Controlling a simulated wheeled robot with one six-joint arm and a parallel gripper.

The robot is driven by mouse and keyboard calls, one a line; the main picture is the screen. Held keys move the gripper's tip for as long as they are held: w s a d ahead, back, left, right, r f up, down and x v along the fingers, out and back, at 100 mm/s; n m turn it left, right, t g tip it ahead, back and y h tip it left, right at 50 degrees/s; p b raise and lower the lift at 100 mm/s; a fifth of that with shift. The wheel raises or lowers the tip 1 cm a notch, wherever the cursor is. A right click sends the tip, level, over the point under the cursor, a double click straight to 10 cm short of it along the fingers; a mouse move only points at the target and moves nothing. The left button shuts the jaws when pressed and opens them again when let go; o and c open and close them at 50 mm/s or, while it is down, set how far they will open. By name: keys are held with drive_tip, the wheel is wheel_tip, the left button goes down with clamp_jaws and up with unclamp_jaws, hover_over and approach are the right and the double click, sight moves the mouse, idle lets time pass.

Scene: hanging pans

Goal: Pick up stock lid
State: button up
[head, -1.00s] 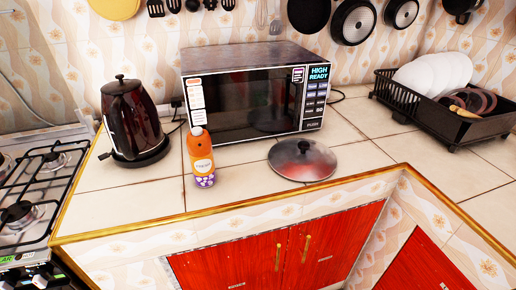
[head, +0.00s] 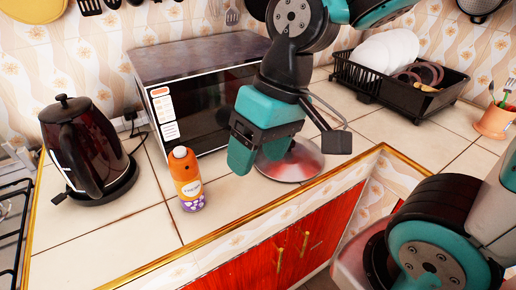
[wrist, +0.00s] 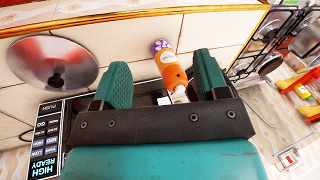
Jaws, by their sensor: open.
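The stock lid (head: 295,163) is a shiny round steel lid lying on the tiled counter, right of the microwave's front. My gripper (head: 252,155) hangs in front of it in the head view and hides its left part and knob. In the wrist view, the lid (wrist: 30,62) lies whole at the left with its dark knob showing, outside the fingers. My gripper (wrist: 160,80) is open and empty, its two teal fingers well apart. The orange bottle appears between and beyond them, but they do not grip it.
The orange bottle (head: 187,181) stands upright left of the lid. A microwave (head: 185,119) stands behind, partly hidden by my arm. A dark kettle (head: 85,146) is at left, a black dish rack (head: 420,98) with plates at right. The counter's gold-trimmed edge runs just in front.

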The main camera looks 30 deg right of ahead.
drive_tip(key=w+d+m+h+p, duration=0.3)
drive_tip(key=w+d+m+p, duration=0.3)
drive_tip(key=w+d+m, duration=1.2)
drive_tip(key=f, duration=0.4)
drive_tip(key=d+f+m+p, duration=0.1)
drive_tip(key=f, duration=0.3)
drive_tip(key=s+d+f+m, duration=0.1)
drive_tip(key=f, duration=0.3)
drive_tip(key=shift+d+h+p, duration=0.25)
drive_tip(key=shift+h+p, duration=0.05)
drive_tip(key=shift+w+a+f+p, duration=0.15)
drive_tip(key=shift+f+p, duration=0.35)
drive_tip(key=shift+f, duration=1)
drive_tip(key=shift+w+a+f+p, duration=0.1)
drive_tip(key=shift+f+p, duration=0.35)
drive_tip(key=shift+f, duration=1.05)
drive_tip(key=c, duration=1.1)
drive_tip(key=shift+r, duration=0.1)
